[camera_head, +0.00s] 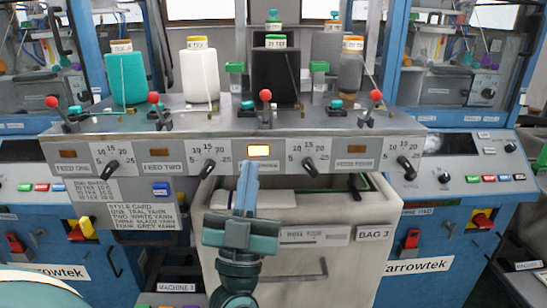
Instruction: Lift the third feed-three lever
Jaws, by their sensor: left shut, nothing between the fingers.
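The third lever (265,96) has a red knob on a dark stem and stands on the ledge of the grey feed panel, in front of the black yarn cone (275,75). Below it is a brightly lit lamp (258,151). My left gripper (248,168) is shut and empty, its blue fingers pointing up just under this lamp and clearly below the lever in the picture. I cannot tell whether the fingers touch the panel.
Similar red-knobbed levers stand left (153,98), far left (52,101) and right (376,95). Black dials (208,168) line the panel front. A pale bin (330,270) with a BAG 3 label is below. Teal (126,78) and white (200,75) cones stand behind.

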